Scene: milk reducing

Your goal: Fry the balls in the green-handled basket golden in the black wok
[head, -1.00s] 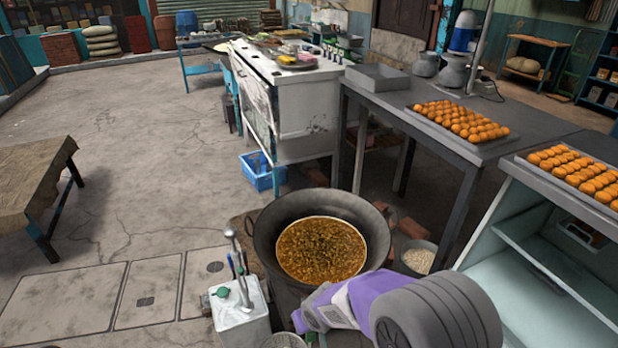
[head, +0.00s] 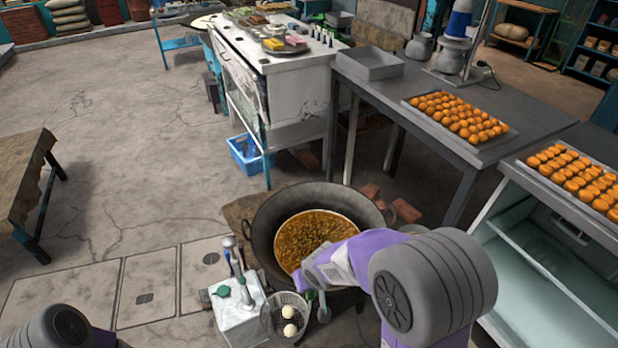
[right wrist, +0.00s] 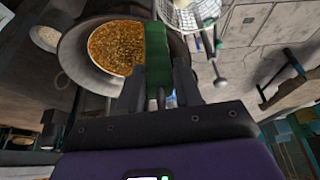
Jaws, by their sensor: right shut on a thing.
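The black wok (head: 262,232) holds brown, bubbling oil (head: 310,238) and stands on the floor area in front of me. The wire basket (head: 270,318) is just in front of the wok, with pale, whitish balls (head: 290,330) in it. My right gripper (right wrist: 158,92) is shut on the basket's green handle (right wrist: 157,48). In the right wrist view the basket (right wrist: 190,12) shows at the top edge, beside the wok (right wrist: 72,55). In the head view my right arm covers part of the wok's right side. My left gripper is out of view; only part of that arm shows.
A white box (head: 240,318) with metal utensils and a green knob stands left of the basket, close to it. A grey table (head: 440,150) at the right bears a tray of orange balls (head: 460,115). A second tray (head: 575,175) sits on a cabinet. Open floor lies left.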

